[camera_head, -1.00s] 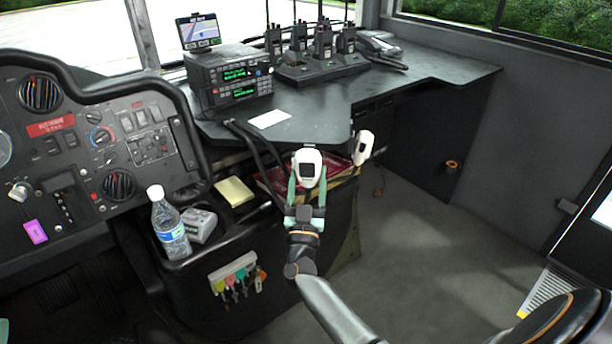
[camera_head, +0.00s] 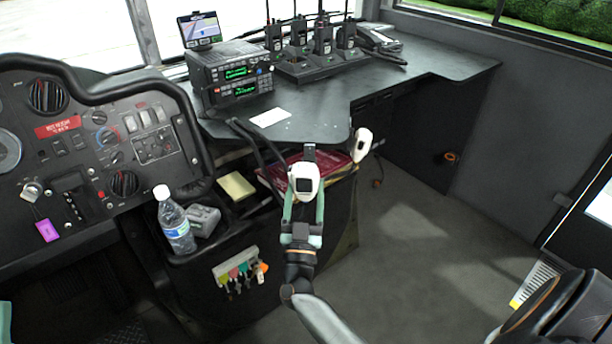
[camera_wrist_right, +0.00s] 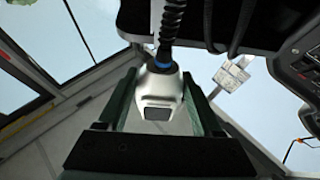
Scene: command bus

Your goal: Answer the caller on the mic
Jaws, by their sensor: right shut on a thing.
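A white hand mic (camera_head: 305,182) with a small dark panel is between the green fingers of my right gripper (camera_head: 303,205), in front of the desk. The gripper is shut on it. In the right wrist view the mic (camera_wrist_right: 158,97) sits between both fingers, and a black coiled cord with a blue collar runs up from it. A second white mic (camera_head: 362,146) is at the desk's edge, to the right of my gripper. The two-way radio (camera_head: 230,78) with green displays stands on the desk. Only a green sliver, seemingly my left gripper (camera_head: 5,318), shows at the lower left edge.
Handheld radios in a charger (camera_head: 308,66) and a desk phone (camera_head: 378,42) stand at the back of the desk (camera_head: 430,75). Red books (camera_head: 335,172) lie under its edge. A bottle (camera_head: 175,220) stands on the console.

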